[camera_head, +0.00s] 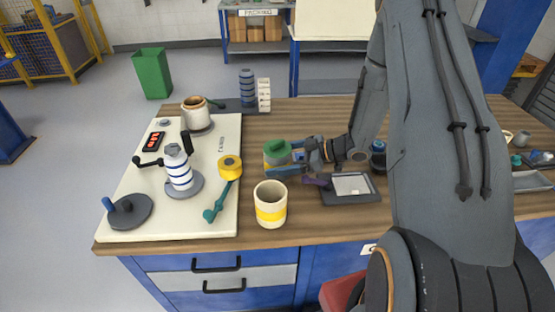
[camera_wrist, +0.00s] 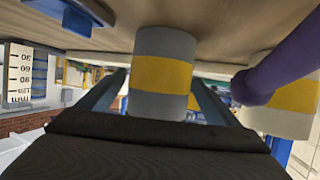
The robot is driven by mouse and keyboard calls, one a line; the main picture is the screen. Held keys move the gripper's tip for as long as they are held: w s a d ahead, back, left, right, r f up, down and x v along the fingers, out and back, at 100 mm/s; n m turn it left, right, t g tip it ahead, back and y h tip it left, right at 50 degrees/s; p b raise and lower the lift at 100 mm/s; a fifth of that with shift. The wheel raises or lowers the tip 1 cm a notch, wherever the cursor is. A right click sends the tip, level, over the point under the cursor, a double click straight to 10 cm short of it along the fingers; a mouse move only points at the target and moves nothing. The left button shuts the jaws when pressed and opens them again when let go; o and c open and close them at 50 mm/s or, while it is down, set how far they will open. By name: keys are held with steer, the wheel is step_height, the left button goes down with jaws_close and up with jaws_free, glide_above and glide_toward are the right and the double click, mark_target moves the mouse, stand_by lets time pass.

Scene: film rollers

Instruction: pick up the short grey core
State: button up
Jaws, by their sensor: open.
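The short grey core (camera_wrist: 162,107) is a grey cylinder with a wide yellow band. In the wrist view it stands on the wooden bench, between the two fingers of my open gripper. I see room beside it, and no grip on it. The core is hard to make out there among the fingers. The wrist view is upside down, with the bench top along its upper edge.
A cream core with a yellow band (camera_head: 270,206) stands nearer the bench's front edge. A purple-handled tool (camera_head: 316,182) and a grey tray (camera_head: 350,199) lie close to my gripper. A yellow roll (camera_head: 230,167) and a cream board (camera_head: 128,218) with spindles are to the left.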

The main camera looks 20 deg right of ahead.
steer(key=shift+w+a+f, duration=0.2)
steer(key=shift+a, duration=0.15)
steer(key=c, duration=1.2)
steer(key=shift+c, duration=0.2)
